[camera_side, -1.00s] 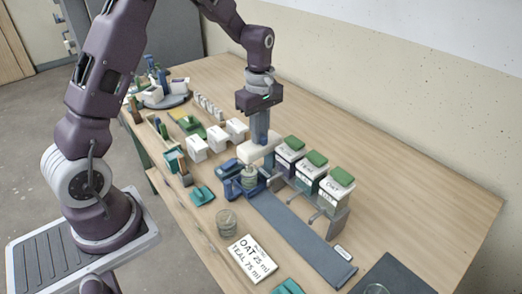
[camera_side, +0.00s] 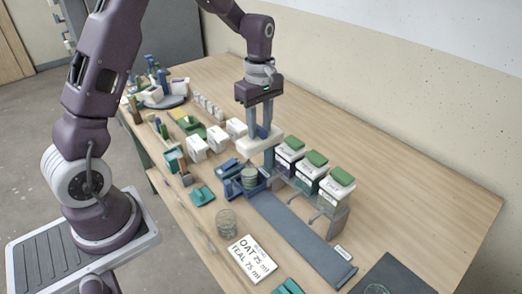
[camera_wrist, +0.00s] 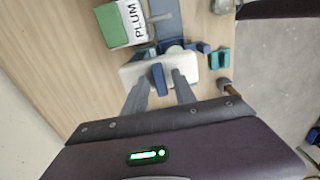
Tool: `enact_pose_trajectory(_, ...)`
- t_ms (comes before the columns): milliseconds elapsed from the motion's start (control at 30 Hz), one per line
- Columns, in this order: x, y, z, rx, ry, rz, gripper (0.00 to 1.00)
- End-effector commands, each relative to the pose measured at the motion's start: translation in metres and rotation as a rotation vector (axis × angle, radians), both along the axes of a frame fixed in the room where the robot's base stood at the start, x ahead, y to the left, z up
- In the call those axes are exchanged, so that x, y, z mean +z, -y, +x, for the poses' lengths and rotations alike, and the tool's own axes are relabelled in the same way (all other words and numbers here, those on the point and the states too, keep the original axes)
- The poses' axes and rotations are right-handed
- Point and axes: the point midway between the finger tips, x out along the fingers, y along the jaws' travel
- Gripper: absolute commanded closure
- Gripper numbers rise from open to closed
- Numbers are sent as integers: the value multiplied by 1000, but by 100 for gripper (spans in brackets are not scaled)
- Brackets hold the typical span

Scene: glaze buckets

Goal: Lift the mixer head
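The mixer has a cream head (camera_side: 258,143) with a blue upright handle (camera_side: 262,131). It sits raised above a blue base (camera_side: 243,189) holding a ribbed, greenish jar (camera_side: 249,177). My gripper (camera_side: 260,127) points down over the head, one finger on each side of the handle. In the wrist view, the gripper (camera_wrist: 158,84) has its fingers apart with the handle (camera_wrist: 158,78) between them and a gap visible on both sides. The cream head (camera_wrist: 205,68) lies just beyond the fingertips there. The head's underside is hidden.
Several lidded buckets (camera_side: 311,166) stand in a rack right of the mixer; one reads PLUM in the wrist view (camera_wrist: 121,23). White boxes (camera_side: 196,150) stand to the left. A recipe card (camera_side: 252,259) and a clear jar (camera_side: 226,222) lie in front. The table's back right is clear.

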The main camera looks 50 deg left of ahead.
Motion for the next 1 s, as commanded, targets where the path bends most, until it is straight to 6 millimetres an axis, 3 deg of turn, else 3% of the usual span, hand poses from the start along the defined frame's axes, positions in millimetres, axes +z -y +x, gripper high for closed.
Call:
enact_pose_trajectory(400, 61, 0, 1, -1, 4, 1, 67)
enact_pose_trajectory(767, 70, 1, 0, -5, 3, 0, 67)
enact_pose_trajectory(867, 91, 11, -15, -107, 41, 2, 67)
enact_pose_trajectory(967, 132, 35, -58, -384, 134, 25, 67)
enact_pose_trajectory(1000, 147, 46, -82, -524, 176, 46, 67)
